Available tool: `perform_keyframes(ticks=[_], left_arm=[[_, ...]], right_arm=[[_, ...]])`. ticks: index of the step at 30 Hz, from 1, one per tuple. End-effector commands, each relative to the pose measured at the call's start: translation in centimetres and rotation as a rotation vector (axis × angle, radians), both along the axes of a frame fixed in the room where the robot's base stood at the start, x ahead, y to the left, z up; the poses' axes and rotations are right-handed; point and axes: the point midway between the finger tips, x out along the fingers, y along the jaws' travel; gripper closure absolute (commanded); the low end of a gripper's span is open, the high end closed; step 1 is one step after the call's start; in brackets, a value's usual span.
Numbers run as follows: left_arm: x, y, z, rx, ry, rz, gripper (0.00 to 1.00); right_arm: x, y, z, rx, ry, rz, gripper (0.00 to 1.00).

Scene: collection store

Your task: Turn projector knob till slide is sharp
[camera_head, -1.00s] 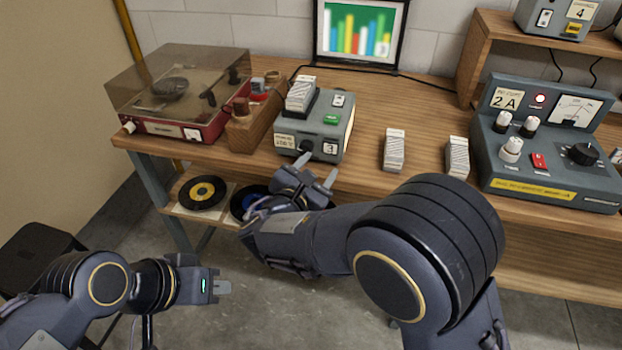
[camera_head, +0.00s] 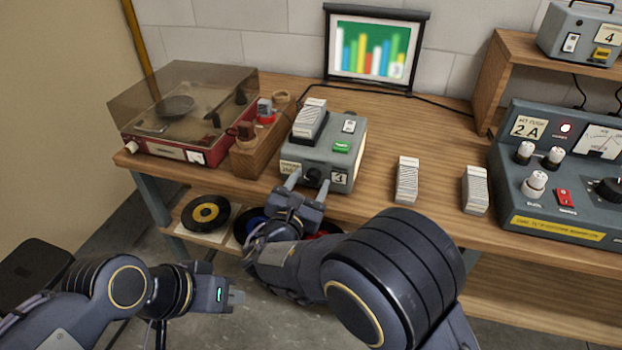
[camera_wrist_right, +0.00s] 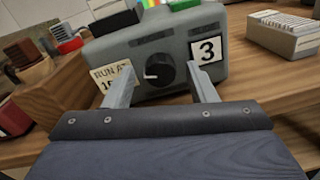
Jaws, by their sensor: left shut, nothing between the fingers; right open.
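The grey projector (camera_head: 327,152), labelled 3, stands near the front edge of the bench. Its black knob (camera_wrist_right: 159,74) with a white pointer mark is on the front face; the knob also shows in the head view (camera_head: 313,176). My right gripper (camera_head: 306,184) is open, its fingers on either side of the knob. In the right wrist view the fingers (camera_wrist_right: 160,95) stand left and right of the knob, apart from it. The screen (camera_head: 371,50) shows a coloured bar slide that looks blurred. My left gripper (camera_head: 238,297) is shut and empty, low at the left.
A red record player (camera_head: 168,148) and a wooden block (camera_head: 251,154) stand left of the projector. Slide stacks (camera_head: 407,180) (camera_head: 475,190) stand to its right. A grey meter console (camera_head: 560,225) is at the far right. Records (camera_head: 205,213) lie on the shelf below.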

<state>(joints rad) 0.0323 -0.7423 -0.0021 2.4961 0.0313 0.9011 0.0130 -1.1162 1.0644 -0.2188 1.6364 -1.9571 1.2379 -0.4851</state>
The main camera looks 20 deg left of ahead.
Motion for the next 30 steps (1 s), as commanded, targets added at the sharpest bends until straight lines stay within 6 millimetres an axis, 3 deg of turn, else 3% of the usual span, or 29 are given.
perform_keyframes(ticks=[3, 13, 17, 25, 30], left_arm=[[0.0, 0.0, 0.0, 0.000, 0.000, 0.000, 1.00], [0.0, 0.0, 0.0, 0.000, 0.000, 0.000, 1.00], [0.0, 0.0, -0.9, 0.000, 0.000, 0.000, 1.00], [0.0, 0.0, -5.8, 0.000, 0.000, 0.000, 1.00], [0.0, 0.0, -7.0, 0.000, 0.000, 0.000, 1.00]], right_arm=[[0.0, 0.0, 0.0, 0.000, 0.000, 0.000, 0.51], [0.0, 0.0, 0.0, 0.001, 0.000, 0.000, 0.93], [0.0, 0.0, -0.3, 0.027, -0.002, -0.001, 0.93], [0.0, -0.1, -0.7, 0.249, -0.011, 0.000, 0.93], [0.0, -0.1, -0.2, 0.339, -0.014, -0.001, 0.93]])
